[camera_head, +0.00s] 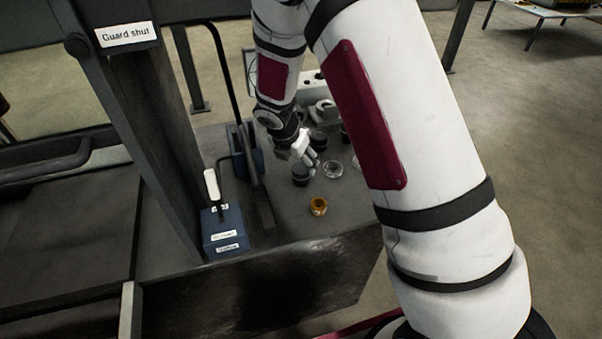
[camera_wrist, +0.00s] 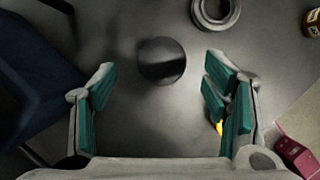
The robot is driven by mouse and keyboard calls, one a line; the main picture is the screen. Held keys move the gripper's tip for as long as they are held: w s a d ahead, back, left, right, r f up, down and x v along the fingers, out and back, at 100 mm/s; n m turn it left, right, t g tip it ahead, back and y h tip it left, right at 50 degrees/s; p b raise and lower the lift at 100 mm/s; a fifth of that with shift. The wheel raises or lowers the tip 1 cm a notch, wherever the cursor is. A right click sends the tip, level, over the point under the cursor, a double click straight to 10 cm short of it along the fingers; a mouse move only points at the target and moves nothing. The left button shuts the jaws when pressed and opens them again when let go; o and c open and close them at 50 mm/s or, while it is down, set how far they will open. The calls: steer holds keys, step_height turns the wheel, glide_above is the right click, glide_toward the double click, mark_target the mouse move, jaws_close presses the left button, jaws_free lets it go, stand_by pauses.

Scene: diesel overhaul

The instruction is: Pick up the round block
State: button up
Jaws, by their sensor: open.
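A dark round block (camera_wrist: 161,60) stands on the grey bench top in the wrist view, just ahead of my gripper (camera_wrist: 162,80) and roughly centred between its fingers. My gripper is open, with green pads on both fingers and nothing held. In the head view my gripper (camera_head: 306,153) hangs low over the bench, and a dark round block (camera_head: 300,176) shows just below and in front of it. I cannot tell the gap between fingers and block from the head view.
A grey ring (camera_wrist: 215,12) and an amber ring (camera_head: 319,206) lie nearby. A dark blue box (camera_wrist: 35,75) stands at left in the wrist view. A labelled blue lever box (camera_head: 222,235) and a dark post stand left on the bench. A red object (camera_wrist: 298,155) is at right.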

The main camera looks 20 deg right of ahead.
mark_target(301, 168)
steer(key=shift+p+x, duration=0.3)
steer(key=shift+x, duration=2.4)
steer(key=shift+s, duration=0.15)
steer(key=c, duration=1.2)
